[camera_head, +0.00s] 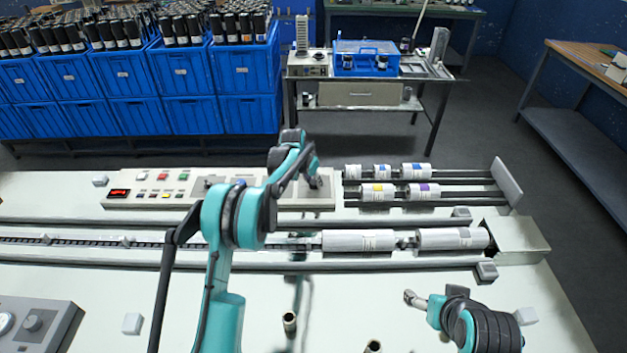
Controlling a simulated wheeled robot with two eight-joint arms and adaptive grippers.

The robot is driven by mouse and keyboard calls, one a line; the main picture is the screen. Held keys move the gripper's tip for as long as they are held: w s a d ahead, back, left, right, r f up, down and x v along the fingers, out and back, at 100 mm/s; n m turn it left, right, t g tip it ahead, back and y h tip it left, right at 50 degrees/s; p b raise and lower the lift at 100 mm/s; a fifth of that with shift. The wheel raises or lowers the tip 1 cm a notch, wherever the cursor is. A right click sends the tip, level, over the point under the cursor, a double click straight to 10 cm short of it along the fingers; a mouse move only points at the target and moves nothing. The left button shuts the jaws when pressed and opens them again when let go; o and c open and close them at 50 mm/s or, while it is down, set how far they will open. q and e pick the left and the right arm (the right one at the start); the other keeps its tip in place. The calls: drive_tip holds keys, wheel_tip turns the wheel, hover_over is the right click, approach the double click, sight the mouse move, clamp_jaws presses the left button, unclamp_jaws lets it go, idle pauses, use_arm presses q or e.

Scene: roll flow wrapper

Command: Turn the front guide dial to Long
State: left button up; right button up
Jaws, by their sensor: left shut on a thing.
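The long control panel (150,200) lies across the back of the machine, with coloured buttons, a red display and dark dials. My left arm reaches over the machine to the panel's right end. My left gripper (315,182) points down there and is shut on a dial, which the fingers and wrist mostly hide. I cannot read any label or the dial's setting. My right gripper (413,299) is low at the right, above the front deck and away from the panel. Its fingers are too small to tell open from shut.
White rolls (358,241) lie in the long channel in front of the panel. Smaller labelled rolls (416,170) sit on rails right of my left gripper. A grey box with knobs (35,325) stands at the front left. Blue crates (185,75) stand behind the machine.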

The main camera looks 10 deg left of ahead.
use_arm(q)
drive_tip(key=m, duration=0.2)
drive_tip(key=m+g+h+p, duration=0.1)
drive_tip(key=m, duration=0.1)
drive_tip(key=shift+w+a+m, duration=0.1)
drive_tip(key=shift+a+m, duration=0.05)
drive_tip(key=shift+m, duration=0.15)
drive_tip(key=shift+w+m+g+h+p, duration=0.1)
drive_tip(key=shift+m+g+h+p, duration=0.3)
drive_tip(key=shift+m, duration=0.75)
drive_tip(key=shift+m+g+h+p, duration=0.25)
drive_tip(key=shift+m+g+h, duration=0.15)
drive_tip(key=shift+m, duration=0.75)
drive_tip(key=o, duration=1.1)
drive_tip(key=shift+o, duration=0.2)
drive_tip(key=v, duration=1.2)
